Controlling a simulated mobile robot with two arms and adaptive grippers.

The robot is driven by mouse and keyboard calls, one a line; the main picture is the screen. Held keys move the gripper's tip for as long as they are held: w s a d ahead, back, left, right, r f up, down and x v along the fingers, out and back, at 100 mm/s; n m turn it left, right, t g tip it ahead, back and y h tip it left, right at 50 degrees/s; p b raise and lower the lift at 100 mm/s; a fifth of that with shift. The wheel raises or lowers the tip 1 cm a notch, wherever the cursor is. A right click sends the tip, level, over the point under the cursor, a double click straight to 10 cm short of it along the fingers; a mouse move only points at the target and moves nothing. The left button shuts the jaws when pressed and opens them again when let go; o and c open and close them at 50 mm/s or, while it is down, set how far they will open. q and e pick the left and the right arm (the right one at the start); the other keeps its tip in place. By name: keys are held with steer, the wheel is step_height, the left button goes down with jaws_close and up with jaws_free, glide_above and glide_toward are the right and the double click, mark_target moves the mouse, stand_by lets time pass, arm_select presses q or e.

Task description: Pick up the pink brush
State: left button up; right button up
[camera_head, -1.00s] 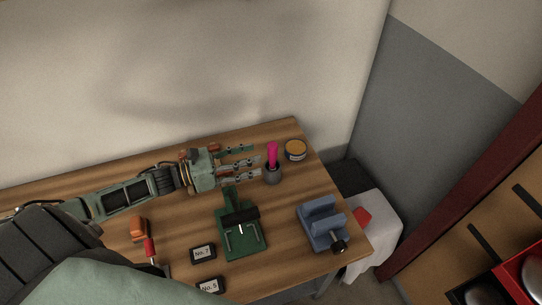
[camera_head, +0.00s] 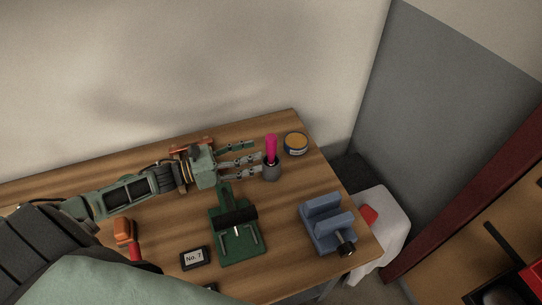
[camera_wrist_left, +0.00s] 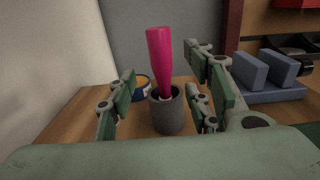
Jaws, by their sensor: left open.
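The pink brush (camera_head: 271,149) stands in a dark grey cup (camera_head: 271,173) near the far right part of the wooden table. In the left wrist view the brush (camera_wrist_left: 160,62) rises out of the cup (camera_wrist_left: 167,112) and leans slightly left; its lower end is hidden inside. My left gripper (camera_head: 254,156) is open just left of the brush, its fingers pointing at it. In the left wrist view the brush stands between and beyond the open fingers (camera_wrist_left: 160,105), and I see no grip on it. My right gripper is not in view.
A round tin with an orange top (camera_head: 296,144) stands close behind the cup. A blue vise-like block (camera_head: 327,223) is at the right edge, and a green stand (camera_head: 238,238) is in front. The wall borders the table's back.

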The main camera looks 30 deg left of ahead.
mark_target(271, 147)
arm_select(q)
steer(key=x, duration=0.2)
steer(key=p+x, duration=0.1)
steer(key=x, duration=0.3)
steer(key=shift+w+d+r+p, duration=0.1)
steer(key=shift+d+r+p, duration=0.1)
steer(key=shift+r+p, duration=0.15)
steer(key=shift+w+d+f, duration=0.1)
steer(key=shift+w+d, duration=0.1)
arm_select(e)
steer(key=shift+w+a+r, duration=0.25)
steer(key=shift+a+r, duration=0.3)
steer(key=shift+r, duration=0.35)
arm_select(q)
jaws_close()
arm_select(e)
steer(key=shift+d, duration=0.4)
